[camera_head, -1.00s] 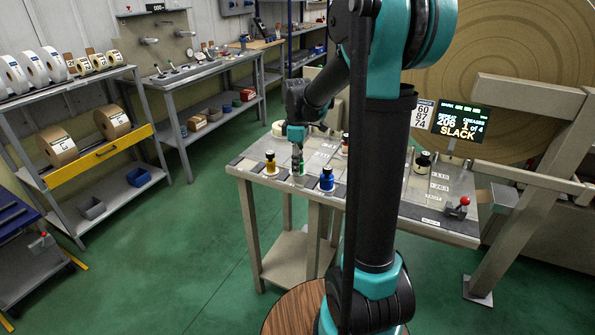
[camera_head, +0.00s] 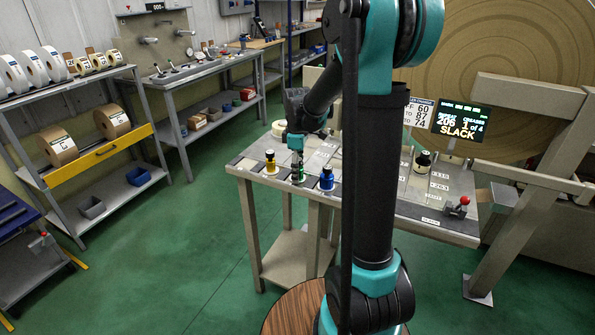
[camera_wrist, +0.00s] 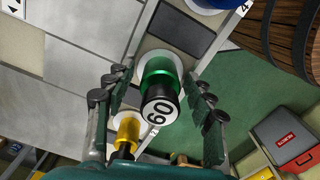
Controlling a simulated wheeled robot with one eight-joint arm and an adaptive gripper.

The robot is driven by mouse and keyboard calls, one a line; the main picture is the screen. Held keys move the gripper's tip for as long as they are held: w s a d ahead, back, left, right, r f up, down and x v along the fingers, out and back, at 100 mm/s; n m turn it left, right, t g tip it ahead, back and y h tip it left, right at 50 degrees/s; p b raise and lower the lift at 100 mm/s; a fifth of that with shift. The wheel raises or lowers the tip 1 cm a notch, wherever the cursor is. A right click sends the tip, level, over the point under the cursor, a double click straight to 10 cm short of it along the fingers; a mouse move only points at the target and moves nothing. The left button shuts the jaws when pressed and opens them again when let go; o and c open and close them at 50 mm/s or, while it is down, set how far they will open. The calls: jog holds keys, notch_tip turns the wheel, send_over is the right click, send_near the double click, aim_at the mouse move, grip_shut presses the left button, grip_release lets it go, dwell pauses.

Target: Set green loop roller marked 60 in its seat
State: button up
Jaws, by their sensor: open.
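The green roller (camera_wrist: 160,80) with a black cap marked 60 stands on a pale round base at the table's front edge, seen from above in the wrist view. It also shows in the head view (camera_head: 300,175), partly hidden by my gripper. My gripper (camera_wrist: 160,106) is open, with one finger on each side of the roller and visible gaps between. In the head view my gripper (camera_head: 297,162) is over the roller at the table edge. Which spot is the roller's seat I cannot tell.
A yellow roller (camera_head: 270,163) stands close on the left and a blue roller (camera_head: 327,178) close on the right. A black-capped roller (camera_head: 422,162) and a red-knobbed lever (camera_head: 458,207) are further right on the table. A screen (camera_head: 460,121) reads SLACK.

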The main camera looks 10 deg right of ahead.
notch_tip(320, 180, up, 12)
jog(key=shift+f, duration=0.1)
jog(key=shift+s, duration=0.2)
jog(key=s+d+f+m+t, duration=0.2)
jog(key=s+f+m, duration=0.5)
jog(key=s, duration=0.4)
jog(key=s+d+f+m+t, duration=0.2)
jog(key=s+f+m, duration=0.4)
jog(key=s+f, duration=0.4)
jog(key=shift+s+m, duration=0.35)
jog(key=shift+m, duration=0.05)
